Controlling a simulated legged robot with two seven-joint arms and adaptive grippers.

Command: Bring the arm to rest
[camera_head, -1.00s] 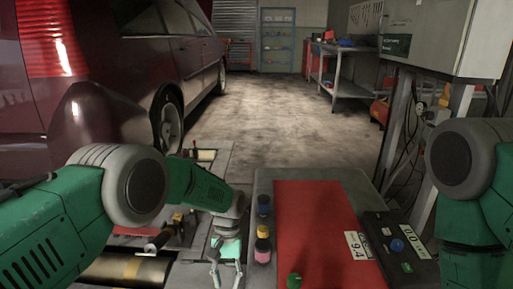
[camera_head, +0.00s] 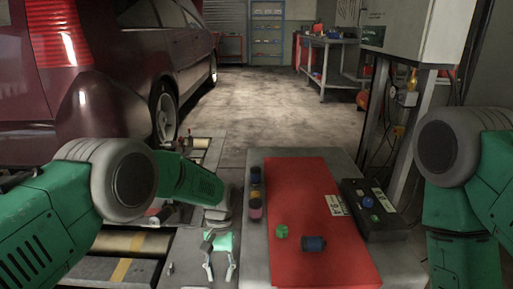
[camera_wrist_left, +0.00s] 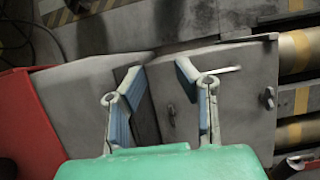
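My left arm, green with a grey joint, comes in from the left of the head view. My left gripper (camera_head: 220,272) hangs beside the left edge of the table, above the grey roller frame. Its two fingers are apart with nothing between them. The left wrist view shows the same open gripper (camera_wrist_left: 160,95) over grey metal plates, with the red mat off to the left. My right arm stands bent at the right of the head view; its gripper is out of frame.
The grey table (camera_head: 255,235) bears a red mat (camera_head: 300,195). A green piece (camera_head: 281,231) and a dark blue cylinder (camera_head: 314,243) lie on the mat. Small jars (camera_head: 255,193) line its left side. A dark red car (camera_head: 95,75) stands left.

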